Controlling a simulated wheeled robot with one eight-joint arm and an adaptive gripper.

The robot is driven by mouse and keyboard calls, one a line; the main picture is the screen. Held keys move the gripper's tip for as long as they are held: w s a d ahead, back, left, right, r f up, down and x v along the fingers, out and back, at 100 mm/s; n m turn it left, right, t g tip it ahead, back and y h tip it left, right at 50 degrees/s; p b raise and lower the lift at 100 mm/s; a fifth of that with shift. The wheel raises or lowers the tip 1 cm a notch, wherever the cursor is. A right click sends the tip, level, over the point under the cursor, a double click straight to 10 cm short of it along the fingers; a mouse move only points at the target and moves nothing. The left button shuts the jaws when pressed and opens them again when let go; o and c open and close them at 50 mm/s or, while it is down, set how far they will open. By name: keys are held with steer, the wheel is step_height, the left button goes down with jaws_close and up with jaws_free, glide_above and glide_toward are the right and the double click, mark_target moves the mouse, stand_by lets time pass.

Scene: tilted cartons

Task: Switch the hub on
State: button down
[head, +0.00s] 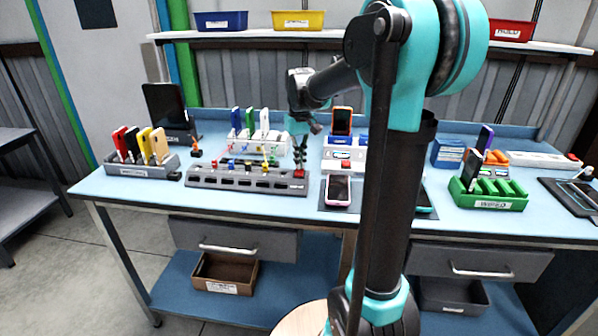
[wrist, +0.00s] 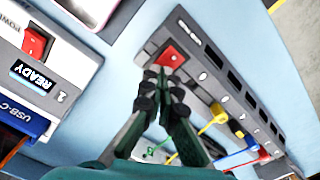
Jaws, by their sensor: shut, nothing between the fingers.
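The hub (head: 235,179) is a long grey bar with a row of dark slots on the blue bench. In the wrist view the hub (wrist: 232,103) runs diagonally, with a red switch (wrist: 172,57) at its upper end. The same switch (head: 299,174) shows at the hub's right end in the head view. My gripper (wrist: 160,74) is shut and empty, with its fingertips at the near edge of the red switch; I cannot tell whether they touch it. In the head view my gripper (head: 300,155) is small and points down above the hub's right end.
A white box (wrist: 60,75) with its own red switch and a "READY" display stands left in the wrist view. Yellow, blue and green cables (wrist: 215,122) lie by the hub. A phone rack (head: 140,168), a pink-edged phone (head: 338,191) and a green rack (head: 488,195) stand nearby.

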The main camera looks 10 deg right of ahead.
steer(key=shift+f, duration=0.25)
steer(key=shift+r, duration=3.5)
